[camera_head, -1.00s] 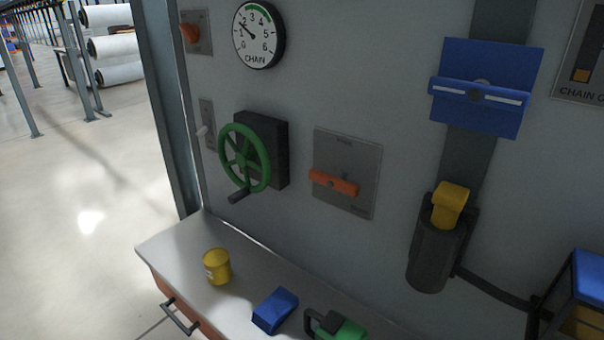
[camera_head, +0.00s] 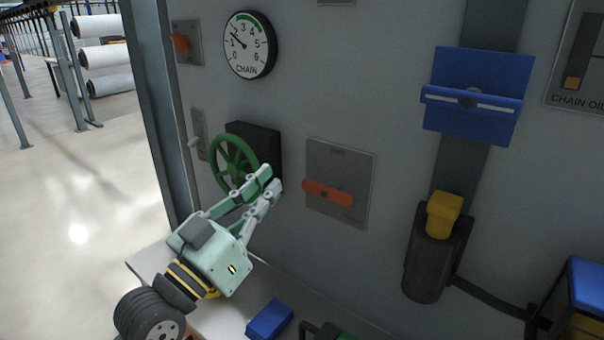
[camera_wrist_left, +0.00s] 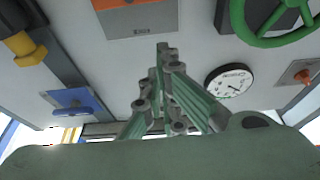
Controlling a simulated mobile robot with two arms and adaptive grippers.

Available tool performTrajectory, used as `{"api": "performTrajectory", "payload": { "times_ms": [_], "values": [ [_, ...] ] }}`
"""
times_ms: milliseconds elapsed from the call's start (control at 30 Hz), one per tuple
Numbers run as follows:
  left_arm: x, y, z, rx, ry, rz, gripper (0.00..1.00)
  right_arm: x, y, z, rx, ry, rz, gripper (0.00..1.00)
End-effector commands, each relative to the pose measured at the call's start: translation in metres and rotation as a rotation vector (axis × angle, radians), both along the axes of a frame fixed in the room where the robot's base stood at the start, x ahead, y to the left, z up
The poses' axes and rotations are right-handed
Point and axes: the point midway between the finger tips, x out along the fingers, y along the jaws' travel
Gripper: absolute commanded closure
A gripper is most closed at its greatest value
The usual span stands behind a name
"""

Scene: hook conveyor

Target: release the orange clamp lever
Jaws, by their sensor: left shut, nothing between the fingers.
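The orange clamp lever (camera_head: 328,194) lies almost level, its right end slightly lower, on a grey square plate (camera_head: 352,162) on the wall panel. My left gripper (camera_head: 271,179) is shut and empty. Its fingertips appear to the left of the lever, apart from it, and overlap the lower right of the green handwheel in the head view. In the left wrist view the gripper (camera_wrist_left: 163,52) points up the picture, and the lever (camera_wrist_left: 116,3) is cut off at the top edge. My right gripper is not in view.
The green handwheel (camera_head: 219,153) is beside the plate, partly hidden by my gripper. A chain gauge (camera_head: 249,45) hangs above. A blue hinged piece (camera_head: 474,92) and a yellow-topped dark cylinder (camera_head: 426,268) are to the right. A blue block (camera_head: 269,320) lies on the bench below.

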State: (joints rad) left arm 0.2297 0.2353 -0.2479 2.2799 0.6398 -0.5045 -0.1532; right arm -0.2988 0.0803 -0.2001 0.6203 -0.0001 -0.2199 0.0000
Motion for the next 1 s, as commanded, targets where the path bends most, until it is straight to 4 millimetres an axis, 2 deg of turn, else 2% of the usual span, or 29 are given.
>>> {"api": "performTrajectory", "payload": {
  "times_ms": [267,700,733,800,1000],
  "values": [
    [0.012,-0.008,0.007,-0.002,0.001,0.0,1.0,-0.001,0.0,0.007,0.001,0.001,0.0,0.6],
    [0.079,-0.058,0.038,-0.001,0.002,-0.001,1.0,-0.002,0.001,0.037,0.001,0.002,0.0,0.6],
    [0.078,-0.057,0.024,0.002,0.008,0.0,1.0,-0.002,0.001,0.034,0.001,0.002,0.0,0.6],
    [0.077,-0.056,0.011,0.005,0.009,0.001,1.0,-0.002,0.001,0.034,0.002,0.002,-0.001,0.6],
    [0.077,-0.055,-0.005,0.003,0.004,0.001,1.0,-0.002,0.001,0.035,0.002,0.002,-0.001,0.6]
  ]
}}
